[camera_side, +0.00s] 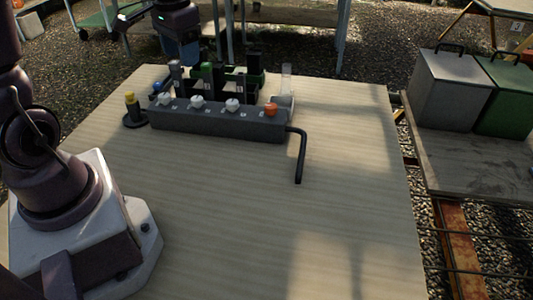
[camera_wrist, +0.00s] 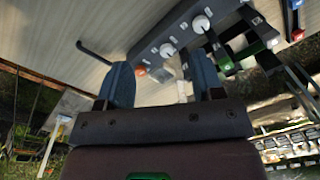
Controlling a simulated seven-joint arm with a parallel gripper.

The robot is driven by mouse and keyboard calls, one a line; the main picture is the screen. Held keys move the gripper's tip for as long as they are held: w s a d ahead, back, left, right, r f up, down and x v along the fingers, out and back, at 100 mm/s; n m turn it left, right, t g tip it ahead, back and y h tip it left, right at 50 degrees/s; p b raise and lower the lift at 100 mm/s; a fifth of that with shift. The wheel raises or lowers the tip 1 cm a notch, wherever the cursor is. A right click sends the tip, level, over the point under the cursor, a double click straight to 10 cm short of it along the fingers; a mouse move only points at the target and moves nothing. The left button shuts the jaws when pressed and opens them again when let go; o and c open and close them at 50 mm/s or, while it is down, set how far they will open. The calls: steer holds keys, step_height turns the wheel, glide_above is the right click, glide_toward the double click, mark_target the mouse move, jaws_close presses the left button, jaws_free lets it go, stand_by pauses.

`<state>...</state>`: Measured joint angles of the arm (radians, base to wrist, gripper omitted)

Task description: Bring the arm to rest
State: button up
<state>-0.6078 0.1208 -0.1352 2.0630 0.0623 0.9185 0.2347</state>
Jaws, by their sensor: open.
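My gripper (camera_side: 190,58) is at the top of the side view, up behind the rack and apart from it. In the wrist view its two blue-grey fingers (camera_wrist: 162,78) stand apart with nothing held between them. The wrist view also shows a white cap (camera_wrist: 200,24) and the orange cap (camera_wrist: 140,70).
A bent black bar (camera_side: 302,155) reaches forward from the rack's right end. The front table (camera_side: 230,220) is clear. Grey and green bins (camera_side: 450,88) stand off to the right.

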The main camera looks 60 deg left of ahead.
steer(key=s+d+r+t, duration=0.1)
steer(key=s+d+r, duration=0.2)
steer(key=d, duration=0.2)
steer(key=s+d+r+m+t, duration=0.1)
steer(key=s+d+r+t, duration=0.1)
steer(key=d, duration=0.3)
steer(key=s+d+r+m+t, duration=0.1)
steer(key=s+d+r+t, duration=0.1)
steer(key=s+d+r, duration=0.1)
steer(key=s+d, duration=0.1)
steer(key=d, duration=0.1)
steer(key=shift+s+d+r+h, duration=0.25)
steer(key=shift+d+r+h, duration=0.05)
steer(key=shift+d+r, duration=0.1)
